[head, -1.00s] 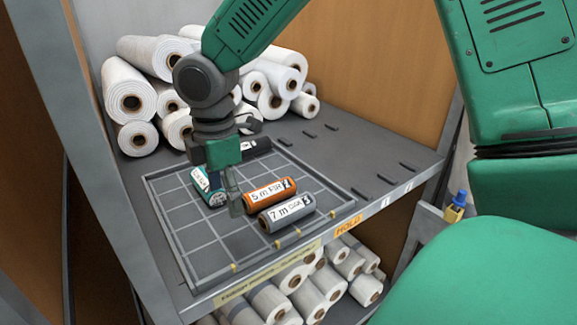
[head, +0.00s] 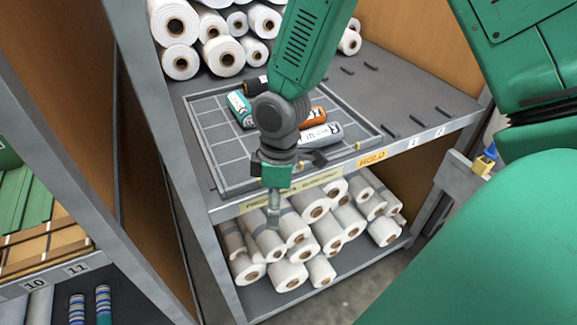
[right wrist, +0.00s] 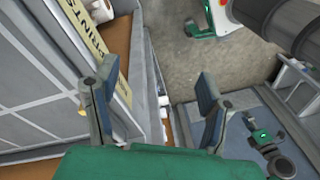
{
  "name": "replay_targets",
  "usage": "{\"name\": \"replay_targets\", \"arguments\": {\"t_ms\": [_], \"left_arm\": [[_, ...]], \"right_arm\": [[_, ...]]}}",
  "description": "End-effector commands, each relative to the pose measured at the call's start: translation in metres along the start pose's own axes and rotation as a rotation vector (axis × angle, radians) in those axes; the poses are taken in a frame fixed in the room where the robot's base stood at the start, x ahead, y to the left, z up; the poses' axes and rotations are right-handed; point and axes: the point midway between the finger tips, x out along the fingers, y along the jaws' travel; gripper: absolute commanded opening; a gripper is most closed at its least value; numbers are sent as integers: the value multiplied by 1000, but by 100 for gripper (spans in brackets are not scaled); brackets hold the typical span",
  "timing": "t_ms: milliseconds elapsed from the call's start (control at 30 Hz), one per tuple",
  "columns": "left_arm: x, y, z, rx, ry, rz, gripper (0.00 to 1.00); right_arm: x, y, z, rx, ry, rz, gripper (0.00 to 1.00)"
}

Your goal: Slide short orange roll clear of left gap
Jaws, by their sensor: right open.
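The short orange roll (head: 316,116) lies on the gridded tray (head: 222,150) on the upper shelf, partly hidden behind my right arm. A teal roll (head: 239,108) lies to the left, and a black roll (head: 256,86) lies behind; the space between teal and orange is hidden by my arm. My right gripper (head: 274,205) hangs in front of the shelf's front edge, away from the rolls. In the right wrist view the right gripper (right wrist: 150,85) is open and empty, beside the shelf edge. My left gripper is not in view.
White rolls (head: 215,40) are stacked at the back of the upper shelf. More white rolls (head: 315,225) fill the lower shelf, behind my right gripper. A rack (head: 45,235) stands at left. The upper shelf's right part has only short dark strips.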

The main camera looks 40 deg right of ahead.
Motion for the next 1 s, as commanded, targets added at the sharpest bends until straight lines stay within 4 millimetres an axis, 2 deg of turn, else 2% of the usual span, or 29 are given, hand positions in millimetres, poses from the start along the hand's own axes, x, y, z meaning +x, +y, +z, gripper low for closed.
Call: {"name": "replay_targets", "arguments": {"t_ms": [200, 400, 600, 867, 933, 1000], "left_arm": [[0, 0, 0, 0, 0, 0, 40], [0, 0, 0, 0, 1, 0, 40], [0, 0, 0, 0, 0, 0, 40], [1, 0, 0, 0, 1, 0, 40], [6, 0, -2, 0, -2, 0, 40], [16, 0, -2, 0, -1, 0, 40]], "right_arm": [[39, -16, 17, 143, 8, -16, 66], [64, -26, 31, 252, 14, -17, 66], [75, -31, 37, 305, 18, -14, 66], [79, -32, 39, 317, 18, -12, 66], [91, -36, 45, 346, 13, -10, 66], [117, -43, 58, 411, 5, 2, 66]]}}
